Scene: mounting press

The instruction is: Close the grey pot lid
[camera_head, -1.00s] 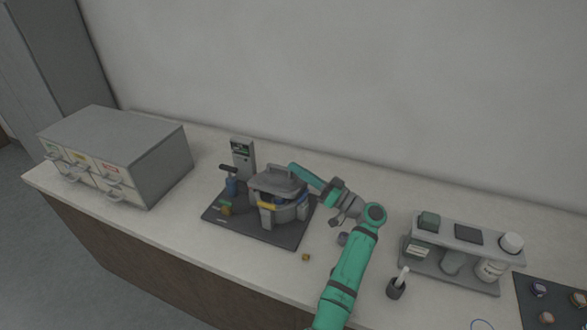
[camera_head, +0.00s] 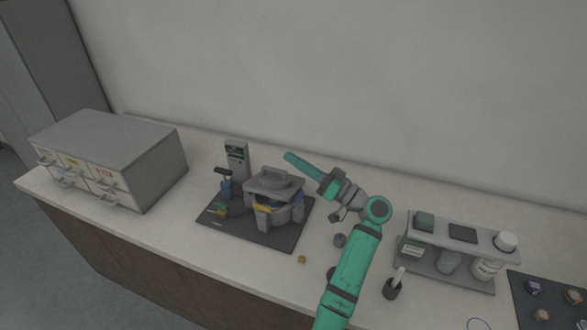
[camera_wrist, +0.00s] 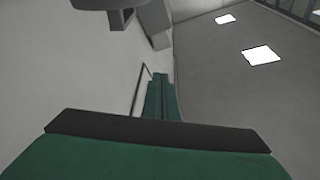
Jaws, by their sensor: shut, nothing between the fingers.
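The press stands on a dark base plate (camera_head: 243,229). My gripper (camera_head: 289,157) is shut and empty, its green fingers raised behind and right of the lid and apparently apart from it. In the wrist view, the shut fingers (camera_wrist: 160,95) have nothing between them.
A drawer cabinet (camera_head: 120,150) is at the left. A rack with jars (camera_head: 445,272) and a dark mat (camera_head: 530,300) are at the right. A small yellow piece (camera_head: 302,259) lies in front.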

